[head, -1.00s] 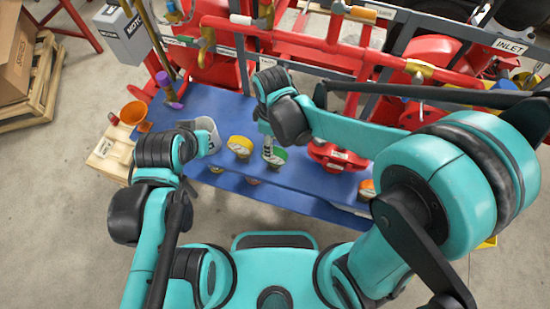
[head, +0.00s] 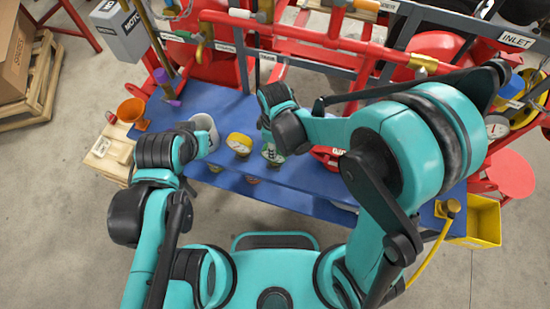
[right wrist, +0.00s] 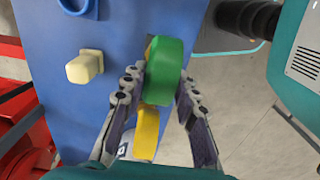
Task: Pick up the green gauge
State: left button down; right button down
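The green gauge (head: 272,154) stands on the blue bench top, right of a yellow gauge (head: 240,143). In the right wrist view the green gauge (right wrist: 165,80) lies between and just beyond the fingertips of my right gripper (right wrist: 160,88). The fingers are apart, one on each side of it; firm contact does not show. In the head view the right wrist largely hides that gripper.
The blue bench (head: 225,105) has an orange funnel (head: 132,112) at its left end. A red part (head: 325,156) sits right of the green gauge, partly behind my arm. Red pipework stands behind. A yellow bin (head: 480,222) is at the right.

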dwell(0.3)
notch_tip(320, 180, up, 4)
jog(key=shift+f+p, duration=0.1)
jog(key=shift+p, duration=0.55)
jog(key=s+d+r+p, duration=0.2)
jog(key=s+d+r, duration=0.4)
jog(key=d, duration=0.3)
jog(key=shift+s+d+r+p, duration=0.25)
jog(key=shift+d+r+p, duration=0.15)
jog(key=shift+r, duration=0.2)
jog(key=shift+a, duration=0.1)
